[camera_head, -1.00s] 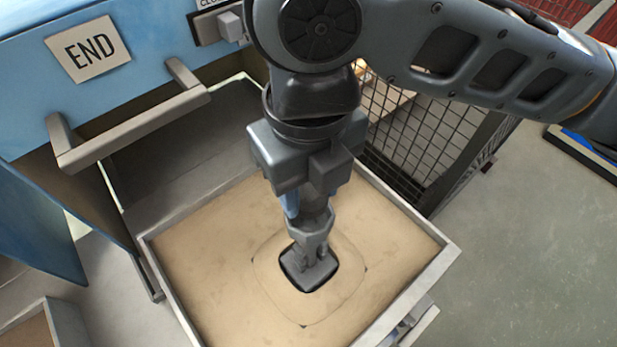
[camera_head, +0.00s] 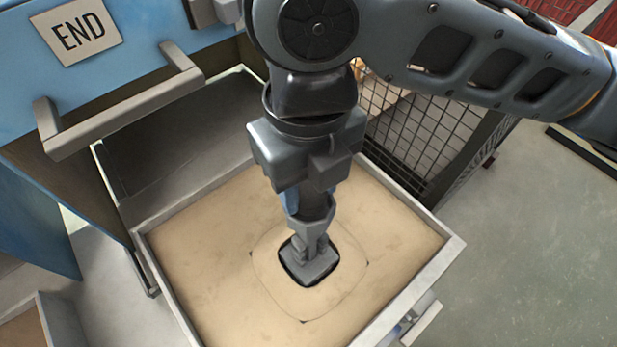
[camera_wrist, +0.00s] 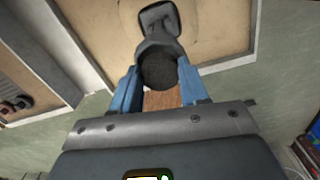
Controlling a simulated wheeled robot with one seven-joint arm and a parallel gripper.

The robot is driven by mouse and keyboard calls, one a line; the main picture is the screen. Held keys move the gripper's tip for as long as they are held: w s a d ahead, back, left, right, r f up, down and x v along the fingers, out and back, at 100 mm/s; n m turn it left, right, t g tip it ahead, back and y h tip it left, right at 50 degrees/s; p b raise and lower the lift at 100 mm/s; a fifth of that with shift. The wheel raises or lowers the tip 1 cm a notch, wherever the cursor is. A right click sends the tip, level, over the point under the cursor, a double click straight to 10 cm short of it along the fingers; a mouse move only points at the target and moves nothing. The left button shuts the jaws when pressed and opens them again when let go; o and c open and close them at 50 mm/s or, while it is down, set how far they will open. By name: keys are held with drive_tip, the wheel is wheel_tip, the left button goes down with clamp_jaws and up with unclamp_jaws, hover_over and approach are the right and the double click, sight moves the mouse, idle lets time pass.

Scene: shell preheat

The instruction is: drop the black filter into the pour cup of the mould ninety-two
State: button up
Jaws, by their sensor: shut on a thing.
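My gripper (camera_head: 308,204) points down over the sand-coloured bed of a tray. Its blue fingers are shut on a dark grey tool (camera_head: 313,228), whose round end faces the wrist view (camera_wrist: 158,70). The tool's lower end has small prongs at a flat grey, rounded-square piece (camera_head: 311,267), within a dark-rimmed opening (camera_head: 306,285). I cannot tell whether this piece is the black filter, or whether the prongs hold it. A rounded outline (camera_head: 345,285) in the bed surrounds the opening, perhaps the mould's edge. No number ninety-two is readable.
The tray's raised metal rim (camera_head: 405,300) surrounds the bed. A blue cabinet with an END sign (camera_head: 77,31) and a bar handle (camera_head: 120,100) stands at the left. A dark mesh cage (camera_head: 415,130) stands behind right. The floor (camera_head: 530,230) at right is clear.

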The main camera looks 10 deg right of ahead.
sight(308, 192)
drive_tip(key=o, duration=1.1)
wheel_tip(308, 192, up, 8)
drive_tip(key=shift+f, duration=0.1)
idle(0.4)
